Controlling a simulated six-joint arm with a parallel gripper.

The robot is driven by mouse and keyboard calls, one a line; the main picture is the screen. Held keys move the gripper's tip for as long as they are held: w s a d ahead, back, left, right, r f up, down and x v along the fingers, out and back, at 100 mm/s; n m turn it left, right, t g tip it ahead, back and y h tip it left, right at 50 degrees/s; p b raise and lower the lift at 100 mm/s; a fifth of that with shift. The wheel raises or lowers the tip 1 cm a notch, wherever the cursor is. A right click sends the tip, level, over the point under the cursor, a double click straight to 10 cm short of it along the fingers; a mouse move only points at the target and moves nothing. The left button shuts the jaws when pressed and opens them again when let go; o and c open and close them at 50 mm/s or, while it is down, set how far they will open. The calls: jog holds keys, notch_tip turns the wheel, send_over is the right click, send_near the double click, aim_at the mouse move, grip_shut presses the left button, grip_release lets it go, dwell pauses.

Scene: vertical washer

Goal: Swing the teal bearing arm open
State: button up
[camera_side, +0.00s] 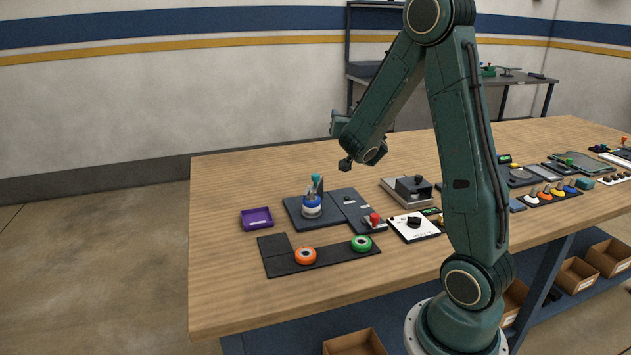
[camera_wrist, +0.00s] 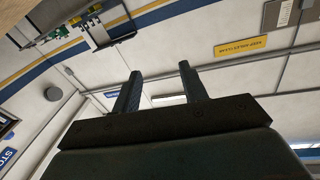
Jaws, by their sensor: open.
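The teal bearing arm (camera_side: 315,178) is a small teal piece at the top of the washer unit, seen in the side view. Below it is a round blue-and-white part (camera_side: 311,206) on a dark base plate (camera_side: 293,212). The teal piece is too small here to tell whether it is open or closed. My gripper (camera_wrist: 158,72) shows two dark fingers spread apart with nothing between them in the wrist view. In the side view my wrist is well above the table, behind and to the right of the unit, touching nothing. The wrist view does not show the unit.
A purple tray (camera_side: 257,219) is left of the unit. A dark mat (camera_side: 331,256) with an orange ring (camera_side: 306,256) and a green ring (camera_side: 361,243) lies in front. A red-knobbed device (camera_side: 375,222) and a grey block device (camera_side: 409,190) stand right. The table's left end is clear.

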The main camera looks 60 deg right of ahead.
notch_tip(320, 180, down, 4)
jog(key=w+n+t+y, duration=0.2)
jog(key=w+n+t, duration=0.1)
jog(key=n+t, duration=0.1)
jog(key=n+t+y, duration=0.2)
jog(key=n+y, duration=0.2)
jog(key=y, duration=0.2)
send_over(318, 179)
jog(key=v, duration=0.4)
notch_tip(318, 179, down, 8)
jog(key=shift+w+d+f, duration=0.1)
jog(key=shift+d, duration=0.05)
jog(key=shift+f, duration=0.15)
jog(key=shift+f, duration=3.2)
jog(key=shift+w+f, duration=0.1)
jog(key=shift+f, duration=0.1)
jog(key=shift+x, duration=2.35)
jog(key=shift+r, duration=0.1)
